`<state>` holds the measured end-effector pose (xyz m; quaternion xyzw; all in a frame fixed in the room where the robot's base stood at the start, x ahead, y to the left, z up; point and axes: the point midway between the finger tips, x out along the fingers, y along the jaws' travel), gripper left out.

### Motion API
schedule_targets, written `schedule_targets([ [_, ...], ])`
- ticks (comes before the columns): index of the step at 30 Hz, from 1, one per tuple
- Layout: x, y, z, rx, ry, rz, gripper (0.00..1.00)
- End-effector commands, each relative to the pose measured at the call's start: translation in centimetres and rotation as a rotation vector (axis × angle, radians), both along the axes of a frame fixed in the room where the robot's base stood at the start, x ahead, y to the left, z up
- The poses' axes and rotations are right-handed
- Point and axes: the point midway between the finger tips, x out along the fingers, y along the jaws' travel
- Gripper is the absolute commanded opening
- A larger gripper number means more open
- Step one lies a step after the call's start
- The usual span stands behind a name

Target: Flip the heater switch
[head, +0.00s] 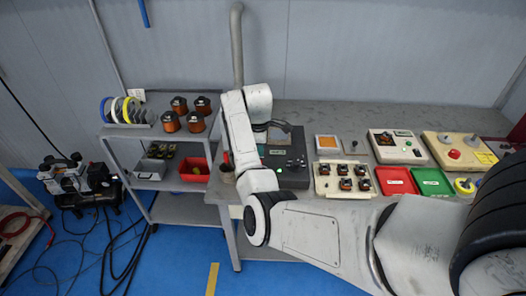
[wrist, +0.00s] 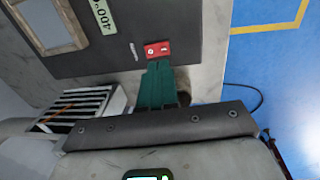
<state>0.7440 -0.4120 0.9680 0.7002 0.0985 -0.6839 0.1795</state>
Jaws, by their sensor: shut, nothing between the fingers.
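The heater switch (wrist: 157,49) is a small red switch with white marks on the dark face of a machine (wrist: 110,62). A lit number display (wrist: 103,15) is on the same face. My gripper (wrist: 157,66) shows as green fingers, shut and empty, with their tips just below the switch in the wrist view. Whether they touch it I cannot tell. In the head view the dark machine (head: 292,178) stands at the left end of the bench. My wrist is over its left side, and the fingertips and switch cannot be made out there.
A slotted grille (wrist: 75,108) lies left of my fingers. The bench (head: 330,112) also holds a board of small coils (head: 344,195), a red tray (head: 396,181) and a green tray (head: 432,182). A shelf cart (head: 157,133) with coils stands left.

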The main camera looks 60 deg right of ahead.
Motion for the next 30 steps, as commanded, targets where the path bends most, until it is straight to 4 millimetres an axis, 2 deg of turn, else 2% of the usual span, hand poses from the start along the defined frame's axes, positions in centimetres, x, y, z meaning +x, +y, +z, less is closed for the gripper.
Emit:
schedule_targets([
  [6, -0.1, 0.4, 4.3, -0.003, -0.005, 0.000, 0.00],
  [12, -0.3, 0.8, 7.1, -0.003, -0.004, 0.001, 0.00],
  [18, -0.3, 0.9, 8.1, -0.001, -0.002, 0.002, 0.00],
  [30, -0.5, 0.6, 8.1, -0.008, -0.008, -0.002, 0.00],
])
